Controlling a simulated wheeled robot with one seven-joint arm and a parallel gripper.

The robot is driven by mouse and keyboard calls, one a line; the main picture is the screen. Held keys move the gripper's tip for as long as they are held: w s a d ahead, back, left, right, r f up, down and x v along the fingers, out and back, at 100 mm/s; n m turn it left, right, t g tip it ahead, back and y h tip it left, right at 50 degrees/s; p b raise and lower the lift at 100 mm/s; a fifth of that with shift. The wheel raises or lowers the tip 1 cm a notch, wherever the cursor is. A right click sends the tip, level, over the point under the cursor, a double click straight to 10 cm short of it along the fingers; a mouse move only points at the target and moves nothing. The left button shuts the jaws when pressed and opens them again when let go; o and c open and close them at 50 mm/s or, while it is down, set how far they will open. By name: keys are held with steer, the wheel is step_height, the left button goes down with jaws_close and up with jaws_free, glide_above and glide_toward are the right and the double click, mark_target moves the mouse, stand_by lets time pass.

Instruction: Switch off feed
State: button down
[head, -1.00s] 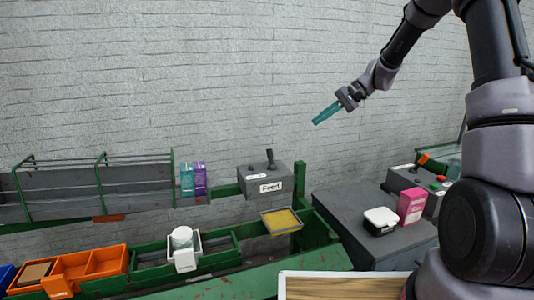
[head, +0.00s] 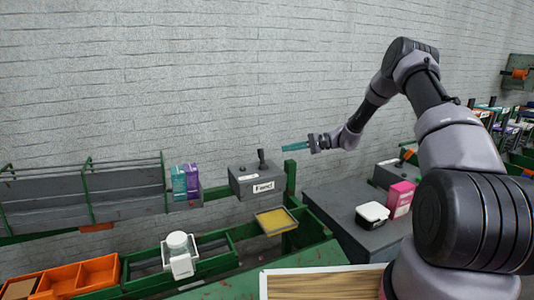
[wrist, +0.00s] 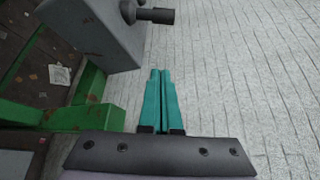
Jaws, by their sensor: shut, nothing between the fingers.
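The feed control is a grey box (head: 257,181) with a white "Feed" label (head: 263,187) on its front and a dark lever (head: 261,157) standing up from its top. My gripper (head: 283,149) is up and to the right of the lever, apart from it, with its teal fingers pointing left. In the wrist view my gripper (wrist: 160,72) is shut with nothing in it. The grey box (wrist: 95,30) also shows there at the upper left, with the dark lever (wrist: 155,16) sticking out to the right.
Teal and purple cartons (head: 186,182) stand left of the box on the rack. A yellow tray (head: 276,221) sits just below it. A black-and-white container (head: 372,215) and a pink box (head: 400,200) stand on the right. Space by the wall above the box is clear.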

mark_target(262, 157)
steer(key=x, duration=0.9)
steer(key=shift+s+a, duration=0.25)
steer(key=shift+a, duration=0.15)
steer(key=shift+s+d+r, duration=0.25)
steer(key=shift+s+r, duration=0.15)
steer(key=shift+s, duration=0.35)
steer(key=shift+s+r, duration=0.25)
steer(key=shift+s, duration=0.5)
